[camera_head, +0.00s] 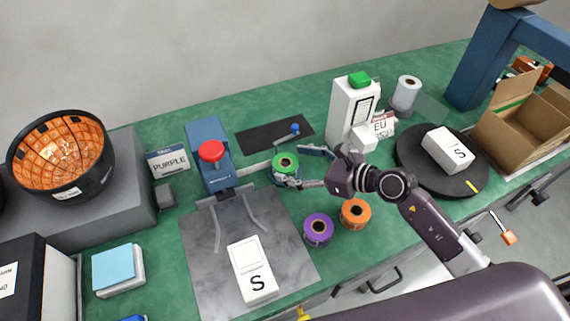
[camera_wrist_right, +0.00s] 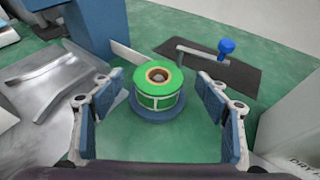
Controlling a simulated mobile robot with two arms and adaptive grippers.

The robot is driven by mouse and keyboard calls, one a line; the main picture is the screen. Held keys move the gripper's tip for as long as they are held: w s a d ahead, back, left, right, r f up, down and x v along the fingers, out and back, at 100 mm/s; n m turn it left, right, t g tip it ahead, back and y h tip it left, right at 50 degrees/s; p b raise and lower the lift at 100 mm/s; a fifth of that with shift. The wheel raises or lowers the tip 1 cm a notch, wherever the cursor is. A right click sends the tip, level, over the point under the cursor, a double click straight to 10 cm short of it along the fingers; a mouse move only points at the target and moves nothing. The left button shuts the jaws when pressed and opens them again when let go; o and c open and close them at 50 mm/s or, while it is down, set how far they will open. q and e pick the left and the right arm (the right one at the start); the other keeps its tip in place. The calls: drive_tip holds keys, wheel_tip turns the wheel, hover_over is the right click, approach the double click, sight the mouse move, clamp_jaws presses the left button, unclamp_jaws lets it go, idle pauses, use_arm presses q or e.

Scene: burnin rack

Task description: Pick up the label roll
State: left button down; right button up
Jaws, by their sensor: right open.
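A green label roll (camera_head: 285,162) sits at the middle of the green bench. In the right wrist view the green roll (camera_wrist_right: 158,88) stands on a round blue base, with its brown core facing up. My right gripper (camera_head: 300,168) is open, its two fingers on either side of the roll; in the wrist view the gripper (camera_wrist_right: 160,120) shows gaps between both fingers and the roll. A purple roll (camera_head: 318,229) and an orange roll (camera_head: 355,213) stand nearer the bench's front edge. My left gripper is not in view.
A blue press with a red knob (camera_head: 211,151) stands left of the green roll. A white label printer (camera_head: 352,112) stands to the right. A black turntable (camera_head: 413,158) holds a white box. A grey mat (camera_head: 208,265) with another white box (camera_head: 252,270) lies in front.

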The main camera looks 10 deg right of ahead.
sight(284, 162)
drive_tip(key=shift+x, duration=1.5)
drive_tip(key=shift+s+a, duration=0.1)
drive_tip(key=shift+c, duration=0.4)
drive_tip(key=c, duration=1.2)
